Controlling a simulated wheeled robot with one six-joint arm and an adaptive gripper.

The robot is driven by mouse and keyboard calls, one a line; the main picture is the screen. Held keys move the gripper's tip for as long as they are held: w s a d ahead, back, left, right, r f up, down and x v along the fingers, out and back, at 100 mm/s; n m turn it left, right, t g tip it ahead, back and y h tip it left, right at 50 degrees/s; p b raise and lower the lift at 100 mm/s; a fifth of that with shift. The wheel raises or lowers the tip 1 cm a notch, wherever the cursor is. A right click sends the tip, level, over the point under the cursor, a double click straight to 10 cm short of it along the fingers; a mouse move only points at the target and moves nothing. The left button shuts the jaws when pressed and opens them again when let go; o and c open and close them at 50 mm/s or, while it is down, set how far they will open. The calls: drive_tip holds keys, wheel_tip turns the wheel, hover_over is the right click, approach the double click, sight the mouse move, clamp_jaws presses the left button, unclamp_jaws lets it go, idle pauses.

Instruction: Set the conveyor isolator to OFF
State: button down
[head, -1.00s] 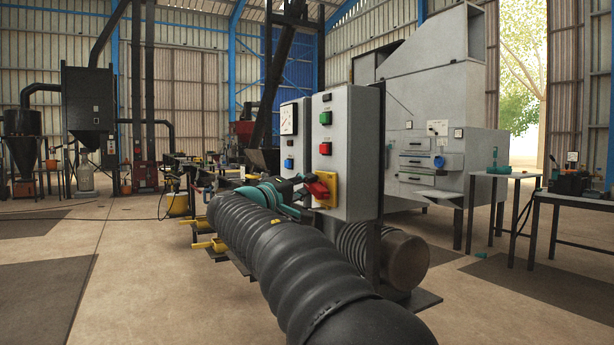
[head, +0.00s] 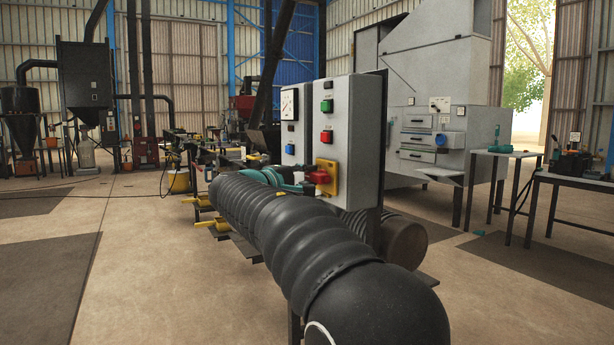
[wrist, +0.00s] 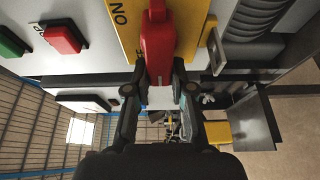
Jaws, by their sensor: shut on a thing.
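The isolator is a red handle (head: 319,177) on a yellow plate (head: 328,192), low on the front of a grey control box (head: 344,125). In the head view the handle lies about level, its end toward the left. My gripper (head: 306,184) reaches it from the left, partly behind the black ribbed arm cover. In the wrist view my gripper (wrist: 157,82) has its two fingers on either side of the red handle (wrist: 158,40), shut on it. The yellow plate (wrist: 128,28) shows "ON" and a second label, partly hidden beside the handle.
A green button (head: 326,105) and a red button (head: 326,136) sit above the isolator. A second box (head: 294,140) with a gauge and blue button stands just left. A grey machine (head: 440,140) is behind right. Open floor (head: 150,270) lies left.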

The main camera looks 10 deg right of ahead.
drive_tip(key=c, duration=1)
unclamp_jaws()
drive_tip(key=v, duration=1.2)
